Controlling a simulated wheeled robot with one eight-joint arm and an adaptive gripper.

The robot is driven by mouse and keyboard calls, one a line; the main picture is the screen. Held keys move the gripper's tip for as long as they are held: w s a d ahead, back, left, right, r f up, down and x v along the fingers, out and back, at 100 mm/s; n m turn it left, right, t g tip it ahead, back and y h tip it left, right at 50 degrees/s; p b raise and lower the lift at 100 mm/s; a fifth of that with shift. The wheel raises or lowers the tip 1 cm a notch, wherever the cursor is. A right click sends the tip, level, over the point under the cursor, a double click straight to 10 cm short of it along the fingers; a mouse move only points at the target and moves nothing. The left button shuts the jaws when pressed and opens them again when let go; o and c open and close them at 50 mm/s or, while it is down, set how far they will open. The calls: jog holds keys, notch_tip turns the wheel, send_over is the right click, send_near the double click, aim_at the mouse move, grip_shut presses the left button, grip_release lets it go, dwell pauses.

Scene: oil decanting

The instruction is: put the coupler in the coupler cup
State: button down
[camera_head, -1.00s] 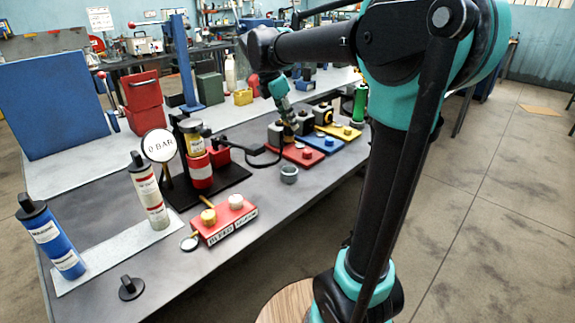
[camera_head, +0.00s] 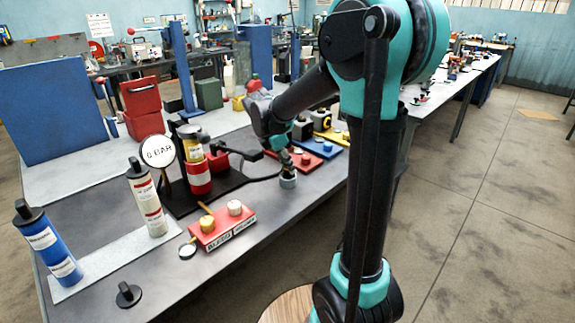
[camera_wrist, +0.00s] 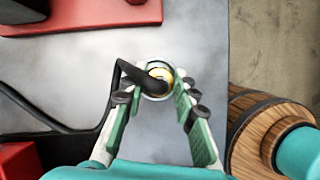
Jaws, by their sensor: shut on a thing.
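The coupler cup (camera_head: 288,181) is a small grey cup near the table's right edge. In the wrist view, its rim (camera_wrist: 170,68) surrounds the coupler (camera_wrist: 158,76), which shows a brass-coloured ring and a black elbow with a hose. My gripper (camera_wrist: 160,84) is shut on the coupler, its fingertips on both sides of it at the cup. In the head view, my gripper (camera_head: 286,170) points down right over the cup and hides the coupler. I cannot tell how deep the coupler sits in the cup.
A black stand with a yellow and red cylinder (camera_head: 197,165) and a round gauge (camera_head: 158,151) is left of the cup. Red (camera_head: 304,161) and blue (camera_head: 321,147) blocks lie behind it. A red block with two knobs (camera_head: 222,226) lies in front.

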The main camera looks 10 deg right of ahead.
jog(key=c, duration=1.2)
grip_release()
jog(key=shift+f, duration=0.1)
jog(key=v, duration=1.2)
